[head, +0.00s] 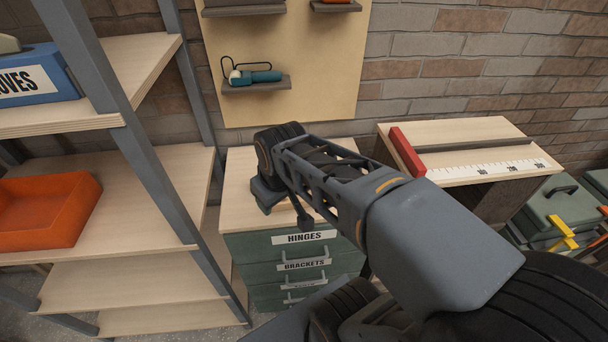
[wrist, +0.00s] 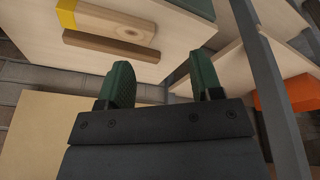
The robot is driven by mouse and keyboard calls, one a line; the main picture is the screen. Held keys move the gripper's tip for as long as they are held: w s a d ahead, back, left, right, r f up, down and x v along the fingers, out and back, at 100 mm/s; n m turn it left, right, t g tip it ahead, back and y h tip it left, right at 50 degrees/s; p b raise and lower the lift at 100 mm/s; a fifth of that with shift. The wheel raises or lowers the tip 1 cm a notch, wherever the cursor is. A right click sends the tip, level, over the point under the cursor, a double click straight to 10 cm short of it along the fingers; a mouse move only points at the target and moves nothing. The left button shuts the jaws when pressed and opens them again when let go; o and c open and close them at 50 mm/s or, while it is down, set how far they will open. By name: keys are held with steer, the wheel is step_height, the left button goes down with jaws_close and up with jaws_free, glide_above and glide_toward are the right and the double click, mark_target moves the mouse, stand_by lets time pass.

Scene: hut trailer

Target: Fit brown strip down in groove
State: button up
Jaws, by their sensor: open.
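In the wrist view a dark brown strip (wrist: 110,46) lies on the pale top of the drawer cabinet (wrist: 170,38), alongside a lighter wooden block with a yellow end (wrist: 120,24). My gripper (wrist: 160,61) is open and empty, with its two green fingers apart over the cabinet edge. The strip is ahead of the left finger and not between the fingers. In the head view my arm hides most of the cabinet top, and I cannot make out the strip. A long dark groove (head: 465,136) runs across the wooden bench on the right.
The bench carries a red bar (head: 407,152) and a white ruler (head: 490,169). Shelving with an orange tray (head: 47,210) and a blue box (head: 38,83) stands left. A pegboard (head: 290,60) hangs behind. Green cases (head: 560,210) sit far right.

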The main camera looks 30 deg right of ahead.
steer(key=w+d+f+n+g+b, duration=0.1)
steer(key=w+d+n+g, duration=0.1)
steer(key=w+d+n, duration=0.45)
steer(key=w+d+f+n+g, duration=0.1)
steer(key=w+d+n, duration=0.25)
steer(key=w, duration=0.65)
steer(key=shift+n, duration=0.5)
steer(key=f, duration=0.6)
steer(key=shift+w+a+f, duration=0.15)
steer(key=shift+w+a, duration=0.05)
steer(key=shift+a, duration=0.2)
steer(key=shift+w+d+f, duration=0.1)
steer(key=shift+f, duration=3.1)
jaws_close()
steer(key=shift+r, duration=0.1)
